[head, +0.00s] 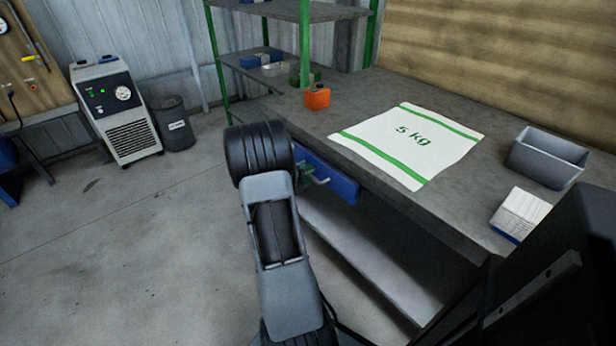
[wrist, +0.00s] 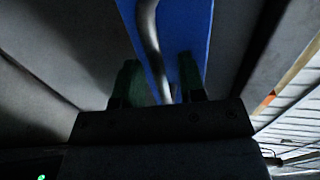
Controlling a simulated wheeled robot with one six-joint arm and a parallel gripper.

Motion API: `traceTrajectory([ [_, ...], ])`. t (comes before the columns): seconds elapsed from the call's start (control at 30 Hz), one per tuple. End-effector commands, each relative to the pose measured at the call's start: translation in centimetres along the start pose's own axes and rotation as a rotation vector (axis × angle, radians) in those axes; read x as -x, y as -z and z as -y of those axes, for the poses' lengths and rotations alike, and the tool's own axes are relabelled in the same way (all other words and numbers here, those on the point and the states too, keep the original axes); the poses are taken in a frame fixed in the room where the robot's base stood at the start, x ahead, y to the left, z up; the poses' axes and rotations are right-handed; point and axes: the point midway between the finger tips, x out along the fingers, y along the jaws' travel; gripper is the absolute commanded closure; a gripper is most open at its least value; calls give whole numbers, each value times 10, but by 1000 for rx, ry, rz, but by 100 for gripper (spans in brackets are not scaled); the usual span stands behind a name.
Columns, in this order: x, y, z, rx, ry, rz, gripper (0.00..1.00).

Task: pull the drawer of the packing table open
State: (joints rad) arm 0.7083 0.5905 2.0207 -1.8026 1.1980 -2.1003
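The packing table's drawer has a blue front (head: 342,187) just under the table's near edge, and it looks flush with the table. A grey bar handle (head: 320,181) stands out from this front. In the wrist view the blue front (wrist: 190,30) fills the upper middle, and the curved handle (wrist: 148,30) runs down towards my gripper. My gripper (wrist: 162,82) has its two green fingers apart, with the lower part of the handle between them. I cannot tell whether either finger touches it. In the head view my gripper (head: 306,172) is at the handle, partly hidden by my arm.
On the table top (head: 380,95) lie a white sack (head: 408,143) marked 5 kg, an orange box (head: 317,97), a grey bin (head: 546,158) and a stack of labels (head: 520,213). A lower shelf (head: 365,265) runs under the drawer.

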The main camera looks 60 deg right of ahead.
Motion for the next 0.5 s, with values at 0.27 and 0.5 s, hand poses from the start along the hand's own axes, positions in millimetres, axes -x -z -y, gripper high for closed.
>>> traceTrajectory([
  [0.27,-6,0,0,1,0,0,63],
  [0.5,-6,0,0,0,0,0,72],
])
